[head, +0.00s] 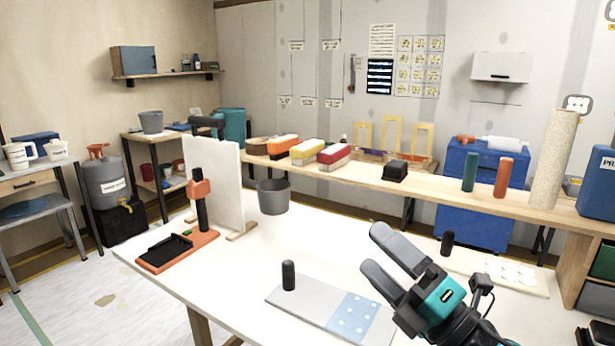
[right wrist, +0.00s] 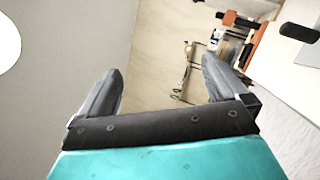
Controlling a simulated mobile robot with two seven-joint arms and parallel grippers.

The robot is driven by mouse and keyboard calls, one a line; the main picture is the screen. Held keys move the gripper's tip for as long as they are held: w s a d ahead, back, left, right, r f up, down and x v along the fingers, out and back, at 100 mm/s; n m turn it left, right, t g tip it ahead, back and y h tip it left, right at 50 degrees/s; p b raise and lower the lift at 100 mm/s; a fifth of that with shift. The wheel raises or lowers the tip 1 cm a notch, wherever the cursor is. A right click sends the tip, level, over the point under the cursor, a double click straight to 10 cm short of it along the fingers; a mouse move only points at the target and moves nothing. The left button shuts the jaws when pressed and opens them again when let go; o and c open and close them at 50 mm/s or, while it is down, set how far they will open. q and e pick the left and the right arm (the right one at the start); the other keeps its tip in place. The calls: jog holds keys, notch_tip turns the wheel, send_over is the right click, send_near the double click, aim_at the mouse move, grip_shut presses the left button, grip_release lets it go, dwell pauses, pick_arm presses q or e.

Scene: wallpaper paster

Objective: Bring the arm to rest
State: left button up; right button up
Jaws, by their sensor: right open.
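My right gripper (head: 376,253) is in the head view at the lower right, raised over the front of the white table (head: 330,240). Its two grey fingers are spread apart with nothing between them. In the right wrist view the fingers (right wrist: 160,85) are also apart and empty, with the room's wall and shelving beyond. A grey board (head: 312,312) with a blue dotted patch and a black upright handle (head: 288,275) lies on the table left of the gripper. My left gripper is in neither view.
An orange-based stand (head: 178,250) and a white upright panel (head: 212,185) stand at the table's left. A grey bucket (head: 273,196) is behind. A second board (head: 495,272) with a black handle (head: 447,243) lies right of the gripper. The table's middle is clear.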

jog(key=s+d+f+m+g+h, duration=0.1)
jog(key=s+d+f+m+h, duration=0.1)
jog(key=d+f+m+h, duration=0.7)
jog(key=s+d+f+m+h, duration=0.2)
jog(key=f+m+h, duration=0.35)
jog(key=m, duration=0.75)
jog(key=s+f+m+g, duration=0.3)
jog(key=s+f+g, duration=0.3)
jog(key=s, duration=0.4)
jog(key=s+f+m+g, duration=0.3)
jog(key=s+f+g, duration=0.3)
jog(key=s, duration=0.4)
pick_arm(q)
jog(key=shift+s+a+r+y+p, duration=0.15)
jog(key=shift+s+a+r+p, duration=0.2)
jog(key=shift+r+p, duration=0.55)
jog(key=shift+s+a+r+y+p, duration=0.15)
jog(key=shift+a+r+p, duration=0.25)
jog(key=shift+p, duration=0.95)
pick_arm(e)
jog(key=w+a+f+t+y, duration=0.1)
jog(key=w+a+f+t, duration=0.2)
jog(key=w+t, duration=0.4)
jog(key=shift+w+a+f+y, duration=0.2)
jog(key=shift+a+f+y, duration=0.15)
jog(key=shift+f, duration=0.35)
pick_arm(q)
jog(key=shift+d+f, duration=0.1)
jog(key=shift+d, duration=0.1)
